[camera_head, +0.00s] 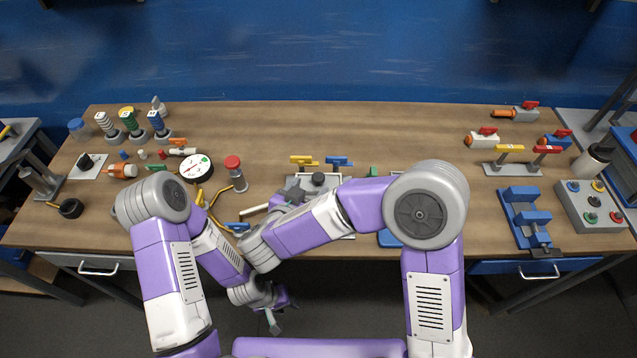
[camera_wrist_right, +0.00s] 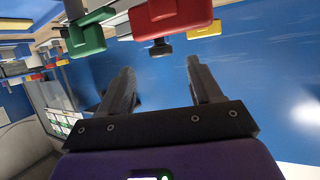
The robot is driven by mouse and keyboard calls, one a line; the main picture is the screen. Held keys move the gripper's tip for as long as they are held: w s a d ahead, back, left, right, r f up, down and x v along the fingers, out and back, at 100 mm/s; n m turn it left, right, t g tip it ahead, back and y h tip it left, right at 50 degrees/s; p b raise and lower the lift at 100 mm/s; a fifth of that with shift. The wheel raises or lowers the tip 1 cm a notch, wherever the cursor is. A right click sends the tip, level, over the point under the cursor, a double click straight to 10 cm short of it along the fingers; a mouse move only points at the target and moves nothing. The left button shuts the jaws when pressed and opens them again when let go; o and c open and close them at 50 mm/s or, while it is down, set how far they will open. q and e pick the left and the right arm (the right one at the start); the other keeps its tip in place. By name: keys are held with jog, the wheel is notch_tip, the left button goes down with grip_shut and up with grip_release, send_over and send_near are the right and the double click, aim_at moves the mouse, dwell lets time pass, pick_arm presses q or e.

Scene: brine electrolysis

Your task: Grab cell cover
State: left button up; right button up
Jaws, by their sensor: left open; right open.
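I cannot make out for certain which thing is the cell cover. A grey plate or fixture (camera_head: 318,180) stands near the table's middle, largely hidden behind my right arm. My right gripper (camera_head: 292,191) is at the left side of this fixture in the head view, partly covered by my own arm. In the right wrist view its two fingers (camera_wrist_right: 160,88) are apart with nothing between them. A red block (camera_wrist_right: 171,14) and a green block (camera_wrist_right: 84,38) show beyond the fingers. My left gripper (camera_head: 281,308) is open and empty, low in front of the table's front edge.
A red-capped post (camera_head: 235,173) and a round gauge (camera_head: 196,167) stand left of the fixture. A blue vise-like stand (camera_head: 526,216) and a button box (camera_head: 590,207) are at the right. The table right of centre is mostly clear.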

aim_at(317, 178)
jog(key=x, duration=0.4)
jog(key=shift+w+d+f+b, duration=0.1)
jog(key=shift+w+b, duration=0.25)
grip_shut()
